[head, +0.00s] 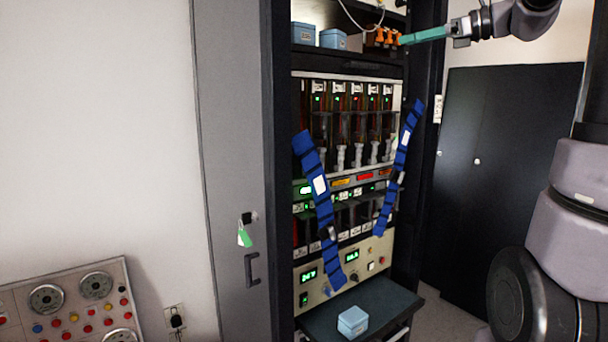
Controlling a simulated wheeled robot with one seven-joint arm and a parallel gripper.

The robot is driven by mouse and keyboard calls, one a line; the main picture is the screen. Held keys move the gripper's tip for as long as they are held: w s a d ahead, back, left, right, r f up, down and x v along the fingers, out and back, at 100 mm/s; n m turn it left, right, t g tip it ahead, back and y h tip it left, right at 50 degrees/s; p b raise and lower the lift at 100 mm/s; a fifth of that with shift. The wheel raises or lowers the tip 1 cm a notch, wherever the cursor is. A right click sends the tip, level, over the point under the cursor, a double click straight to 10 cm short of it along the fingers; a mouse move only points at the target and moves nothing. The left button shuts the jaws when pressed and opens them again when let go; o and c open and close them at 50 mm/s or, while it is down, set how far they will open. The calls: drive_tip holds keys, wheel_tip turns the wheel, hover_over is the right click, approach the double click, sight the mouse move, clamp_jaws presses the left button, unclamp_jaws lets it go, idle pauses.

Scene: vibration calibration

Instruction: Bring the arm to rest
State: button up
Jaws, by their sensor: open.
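My arm comes in from the right edge and bends to the left at the top right. My gripper (459,32) is at the top of the cabinet's right side and is open. A long teal piece (425,35) extends left from it towards several orange pieces (385,37) on the top shelf. I cannot tell whether the teal piece touches the orange pieces or how it meets the jaws. The fingertips are too small to make out.
An open equipment rack (281,170) holds lit modules and two blue straps (319,185) (401,150). A light blue box (353,321) sits on the low dark shelf (385,297). More blue boxes (334,38) stand on top. A dark cabinet (510,170) is behind my arm; a control panel (70,308) is lower left.

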drive_tip(key=s+a+f+n+g+h, duration=0.1)
drive_tip(key=s+a+f+n+h, duration=0.15)
drive_tip(key=s+f+n, duration=0.35)
drive_tip(key=s+a+f+n+g+h, duration=0.2)
drive_tip(key=s+f+n+h, duration=0.15)
drive_tip(key=s+f, duration=0.4)
drive_tip(key=s+d+f+n+t+h, duration=0.1)
drive_tip(key=s+d+f+n+h, duration=0.2)
drive_tip(key=s+f+n+h, duration=0.2)
wheel_tip(320, 180, down, 4)
drive_tip(key=s+n, duration=0.2)
drive_tip(key=n, duration=0.2)
drive_tip(key=shift+r+t+h, duration=0.2)
drive_tip(key=shift+t+h, duration=0.2)
drive_tip(key=shift+d, duration=0.1)
